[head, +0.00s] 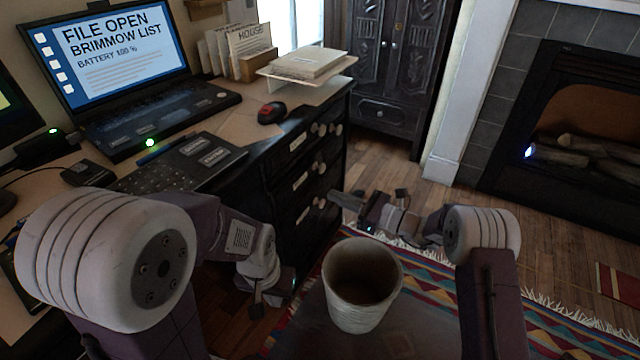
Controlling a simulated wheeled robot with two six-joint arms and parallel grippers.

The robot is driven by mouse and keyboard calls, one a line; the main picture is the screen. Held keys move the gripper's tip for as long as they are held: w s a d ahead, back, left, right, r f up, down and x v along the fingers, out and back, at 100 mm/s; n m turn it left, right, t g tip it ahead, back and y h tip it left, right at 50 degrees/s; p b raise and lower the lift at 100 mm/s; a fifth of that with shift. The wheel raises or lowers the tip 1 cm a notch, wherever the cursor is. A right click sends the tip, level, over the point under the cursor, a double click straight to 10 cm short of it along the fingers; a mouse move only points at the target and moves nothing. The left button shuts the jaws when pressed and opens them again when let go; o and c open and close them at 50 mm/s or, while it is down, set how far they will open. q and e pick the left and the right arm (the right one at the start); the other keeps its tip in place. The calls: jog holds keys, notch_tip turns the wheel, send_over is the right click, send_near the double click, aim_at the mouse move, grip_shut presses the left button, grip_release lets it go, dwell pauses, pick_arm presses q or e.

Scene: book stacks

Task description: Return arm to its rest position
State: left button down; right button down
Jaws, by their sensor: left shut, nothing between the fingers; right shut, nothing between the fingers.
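My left arm comes in from the left, its forearm bent toward the middle. My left gripper (272,298) hangs low beside the dark desk drawers, shut and empty, left of a pale cup. My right arm comes in from the lower right, its forearm reaching left. My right gripper (352,203) is shut and empty, in front of the drawers and beyond the cup. Both grippers are small and dark here, so their fingertips are hard to make out. Neither visibly touches the desk or the cup.
The pale cup (362,310) stands upright at bottom centre, between my arms. The desk's drawers (300,185) are close to both grippers. On the desk are a laptop (125,50), a red-and-black mouse (271,112) and stacked books (308,64). Open wooden floor (400,165) lies beyond.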

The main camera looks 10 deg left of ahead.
jog(key=shift+s+d+f, duration=0.1)
jog(key=shift+s+d, duration=0.05)
jog(key=shift+d, duration=0.25)
